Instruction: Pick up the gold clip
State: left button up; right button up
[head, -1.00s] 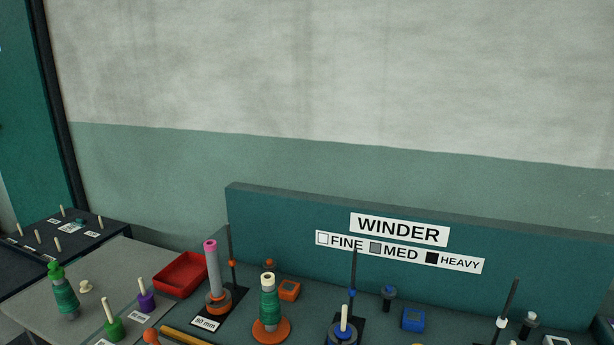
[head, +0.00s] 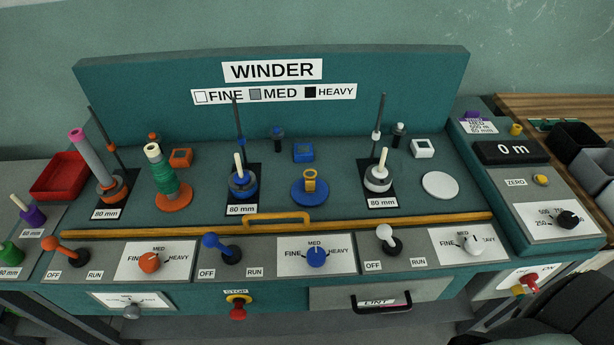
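A gold-yellow piece with a ring-like top (head: 309,181) stands on a blue disc (head: 298,197) at the middle of the winder bench. It looks like a clip, but it is small in the view. Another small gold-yellow piece (head: 516,129) sits at the back right, on top of the counter unit beside a purple piece; its shape is hard to make out. Neither of my grippers shows in the head view. A dark rounded shape fills the lower right corner, and I cannot tell which part it is.
A yellow bar with a raised handle (head: 277,220) runs along the bench front. Upright rods and posts stand behind it, with a green-wound spool (head: 164,175) at left. A bare white disc (head: 440,186) lies at right. Black bins (head: 579,144) stand far right.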

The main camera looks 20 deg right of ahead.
aim_at(310, 182)
jog(key=i+j+z, duration=0.1)
jog(key=j+z, duration=0.25)
jog(key=j, duration=0.4)
jog(key=j+z, duration=0.4)
jog(key=j, duration=0.35)
